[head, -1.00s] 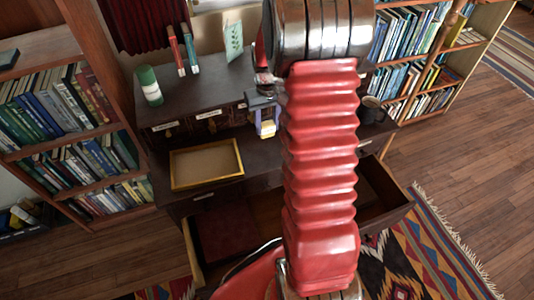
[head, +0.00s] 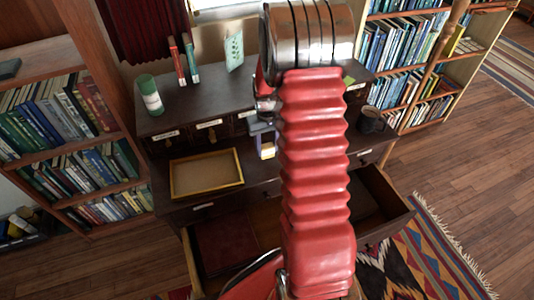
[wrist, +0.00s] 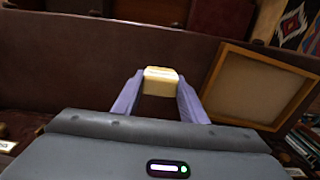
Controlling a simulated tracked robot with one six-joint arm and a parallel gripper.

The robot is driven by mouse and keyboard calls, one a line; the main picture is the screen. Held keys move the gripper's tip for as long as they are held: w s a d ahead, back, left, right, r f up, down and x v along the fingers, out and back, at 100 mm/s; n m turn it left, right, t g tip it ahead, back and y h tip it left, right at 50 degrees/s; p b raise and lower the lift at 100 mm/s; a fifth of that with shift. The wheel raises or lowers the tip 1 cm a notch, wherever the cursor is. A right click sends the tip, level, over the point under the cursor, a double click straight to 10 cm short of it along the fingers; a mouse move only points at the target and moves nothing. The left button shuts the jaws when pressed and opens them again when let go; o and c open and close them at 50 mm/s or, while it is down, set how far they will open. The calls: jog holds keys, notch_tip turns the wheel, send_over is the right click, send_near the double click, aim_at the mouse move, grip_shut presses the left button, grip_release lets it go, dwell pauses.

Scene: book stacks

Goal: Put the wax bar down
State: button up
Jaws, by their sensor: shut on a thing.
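The wax bar is a small pale yellow block (wrist: 160,80), seen in the wrist view between the tips of my two purple-grey fingers. My gripper (head: 266,148) is shut on it, and the bar (head: 267,151) shows small in the head view. The gripper is over the dark desk top, to the right of a shallow yellow-rimmed tray (head: 240,165). The tray also shows at the right of the wrist view (wrist: 215,75). I cannot tell whether the bar touches the desk. My red arm hides part of the desk to the right.
Open drawers (head: 228,240) stick out below the desk top. A green-and-white can (head: 150,95), two slim upright books (head: 183,60) and a card (head: 234,51) stand on the upper shelf. A dark mug (head: 369,119) is at the right. The tray looks empty.

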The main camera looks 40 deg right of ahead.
aim_at(267, 153)
jog(key=shift+f, duration=1.85)
jog(key=shift+f, duration=0.1)
jog(key=o, duration=0.9)
notch_tip(267, 153, up, 12)
